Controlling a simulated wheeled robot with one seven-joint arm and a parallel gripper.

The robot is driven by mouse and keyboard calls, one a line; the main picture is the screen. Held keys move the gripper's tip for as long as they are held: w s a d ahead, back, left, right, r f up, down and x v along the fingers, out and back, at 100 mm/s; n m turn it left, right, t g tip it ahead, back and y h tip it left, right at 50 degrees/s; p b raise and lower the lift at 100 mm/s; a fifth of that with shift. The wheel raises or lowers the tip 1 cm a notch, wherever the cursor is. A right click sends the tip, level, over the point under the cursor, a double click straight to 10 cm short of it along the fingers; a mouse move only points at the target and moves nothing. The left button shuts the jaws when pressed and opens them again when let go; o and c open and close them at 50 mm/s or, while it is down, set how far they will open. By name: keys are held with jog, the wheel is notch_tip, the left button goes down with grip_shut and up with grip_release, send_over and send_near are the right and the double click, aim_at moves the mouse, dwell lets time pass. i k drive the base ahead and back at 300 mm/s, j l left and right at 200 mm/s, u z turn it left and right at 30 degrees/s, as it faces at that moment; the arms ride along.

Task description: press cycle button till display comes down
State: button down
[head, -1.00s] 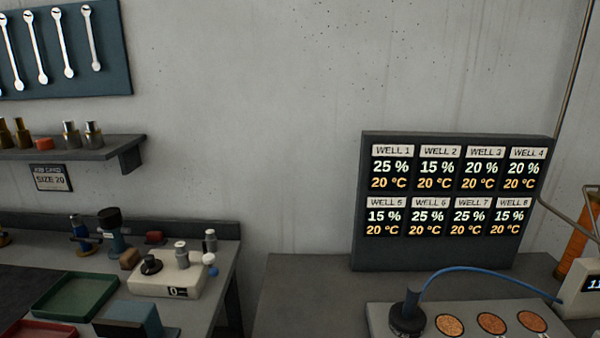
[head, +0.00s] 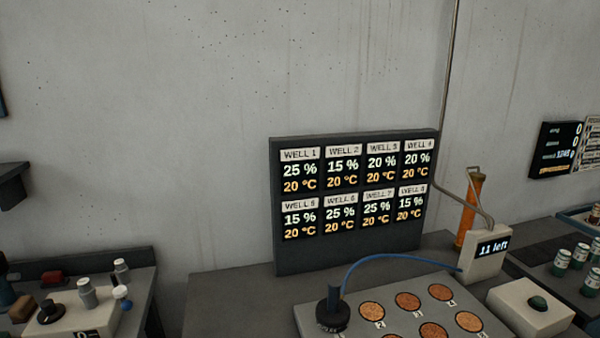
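A dark display board (head: 350,262) stands upright on the bench against the wall. It shows WELL 1 to WELL 8, with values between 15 % and 25 %, each at 20 °C. A small white counter box (head: 484,262) to its right reads "11 left". A white box (head: 524,318) at the lower right carries a round dark green button (head: 538,303); no label naming it as the cycle button is readable. My gripper is not in view.
A grey plate (head: 312,318) with several round brown wells and a black knob (head: 333,312) with a blue hose lies before the board. An orange cylinder (head: 468,213) stands behind the counter. Green-labelled jars (head: 562,259) are at the right.

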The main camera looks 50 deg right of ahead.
aim_at(538, 300)
jog(key=k+l+z, duration=0.2)
jog(key=l+z, duration=0.15)
jog(key=l, duration=0.45)
jog(key=k+l+z, duration=0.15)
jog(key=l+z, duration=0.2)
jog(key=l, duration=0.45)
jog(key=l+z, duration=0.4)
jog(key=l, duration=0.45)
